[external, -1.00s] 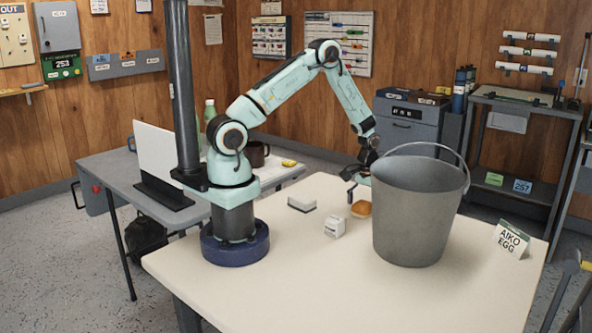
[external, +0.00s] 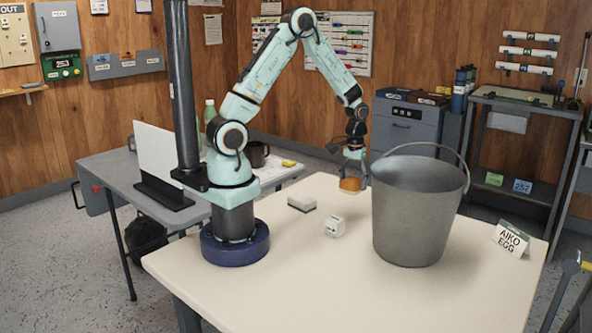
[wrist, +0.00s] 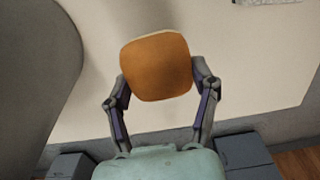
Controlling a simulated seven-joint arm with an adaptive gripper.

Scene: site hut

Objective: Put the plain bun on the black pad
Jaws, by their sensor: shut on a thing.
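The bun (external: 350,184) is golden brown, rounded and plain on the side I see. My gripper (external: 354,177) is shut on it and holds it up above the table, just left of the bucket's rim in the external view. In the wrist view the bun (wrist: 157,67) sits between the two fingers of my gripper (wrist: 160,82), with one finger against each side. I cannot make out a black pad in either view; the large bucket hides part of the table.
A tall grey bucket (external: 415,220) with a raised handle stands on the cream table (external: 300,270). A small white cube (external: 335,227) and a white and grey block (external: 302,204) lie left of it. A sign card (external: 511,240) stands at the right. The front left is clear.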

